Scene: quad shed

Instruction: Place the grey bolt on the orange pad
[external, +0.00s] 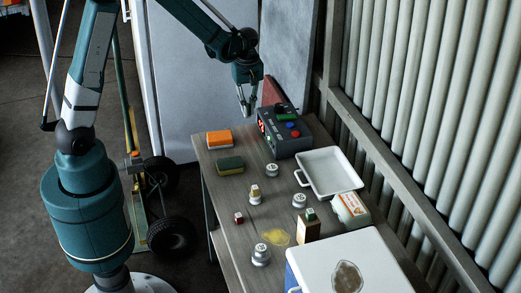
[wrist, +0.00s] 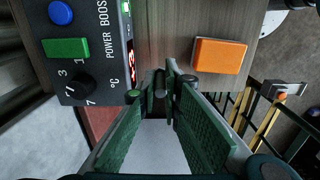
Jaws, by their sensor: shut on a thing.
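The orange pad (external: 219,138) is a flat orange block near the table's far left corner; it also shows in the wrist view (wrist: 219,55), right of the fingertips. My gripper (external: 246,112) is above the table's far edge, beside the dark control box and apart from the pad. Its fingers point down and are nearly together. In the wrist view my gripper (wrist: 160,92) is shut on a small dark grey thing, apparently the grey bolt, mostly hidden between the tips. The bolt is too small to make out in the external view.
The control box (external: 285,130) stands right of the pad. A green-topped sponge (external: 231,166) lies in front of the pad. A white tray (external: 329,173), several grey round pieces, a wooden block (external: 307,230) and a white-lidded cooler (external: 345,265) fill the right and front.

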